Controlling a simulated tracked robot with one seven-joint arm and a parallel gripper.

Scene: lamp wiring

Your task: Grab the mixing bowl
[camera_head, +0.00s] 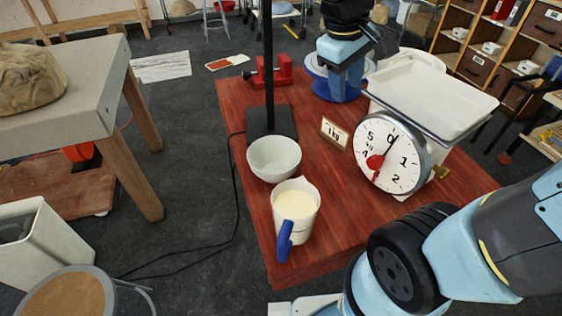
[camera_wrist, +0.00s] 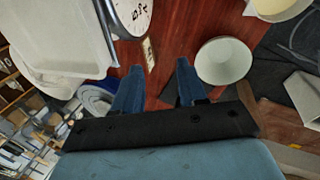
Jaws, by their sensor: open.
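The mixing bowl (camera_head: 274,158) is a pale, empty-looking bowl standing upright on the red wooden table (camera_head: 318,196), in front of a black pole's base. In the wrist view the bowl (camera_wrist: 223,61) lies to the right of the fingers, apart from them. My gripper (camera_head: 346,88) is at the far side of the table, behind the bowl and to its right. In the wrist view its two blue fingers (camera_wrist: 158,70) are spread, with nothing between them but table and a small card beyond.
A white jug (camera_head: 296,212) of cream liquid with a blue handle stands just in front of the bowl. The black pole (camera_head: 268,65) rises behind it. A dial scale (camera_head: 390,155) with a white tray and a "1 kg" card (camera_head: 334,133) are to the right. A red vise (camera_head: 270,71) is behind.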

